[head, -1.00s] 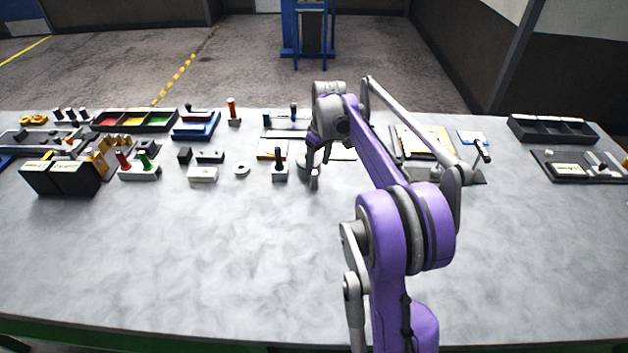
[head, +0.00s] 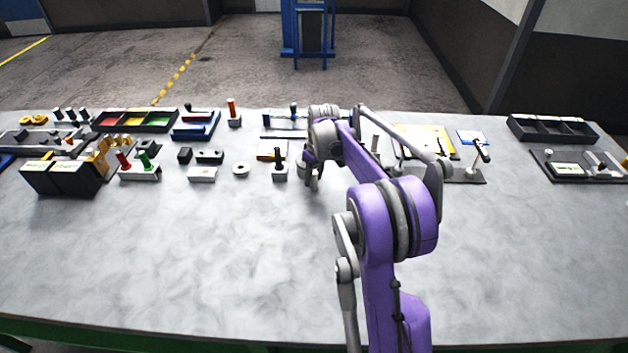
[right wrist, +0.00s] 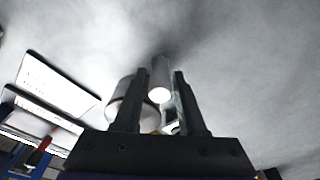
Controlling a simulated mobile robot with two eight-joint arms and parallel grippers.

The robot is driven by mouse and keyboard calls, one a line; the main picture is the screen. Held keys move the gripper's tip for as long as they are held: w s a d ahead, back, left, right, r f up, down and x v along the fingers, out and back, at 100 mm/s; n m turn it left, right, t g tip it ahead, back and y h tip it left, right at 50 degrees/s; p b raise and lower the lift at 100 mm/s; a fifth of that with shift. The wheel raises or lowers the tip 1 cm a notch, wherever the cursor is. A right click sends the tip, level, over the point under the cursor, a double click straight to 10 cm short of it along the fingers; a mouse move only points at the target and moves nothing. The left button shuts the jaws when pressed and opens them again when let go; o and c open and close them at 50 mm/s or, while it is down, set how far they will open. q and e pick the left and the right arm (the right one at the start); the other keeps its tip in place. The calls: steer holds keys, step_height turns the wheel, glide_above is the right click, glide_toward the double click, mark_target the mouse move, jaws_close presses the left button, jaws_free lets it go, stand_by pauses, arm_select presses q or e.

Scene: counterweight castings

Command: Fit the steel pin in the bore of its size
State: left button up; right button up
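In the right wrist view a pale steel pin (right wrist: 160,78) stands between the two fingers of my right gripper (right wrist: 161,85), close against both, and runs past their tips toward the tabletop. The right gripper also shows in the head view (head: 312,180), low over the table near its middle; there the pin cannot be made out. A wider pale cylinder (right wrist: 122,103) is just left of the fingers, partly behind the left one. No bore can be clearly made out. My left gripper is not in view.
A small block with a black-handled post (head: 280,172), a grey ring (head: 240,169) and a white block (head: 202,174) lie left of my gripper. A grey upright pin (head: 375,143) stands behind my arm. The front of the table is clear.

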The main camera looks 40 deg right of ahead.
jaws_close()
steer(key=shift+r, duration=0.15)
step_height(320, 180, up, 10)
steer(key=shift+f, duration=0.15)
stand_by(0.4)
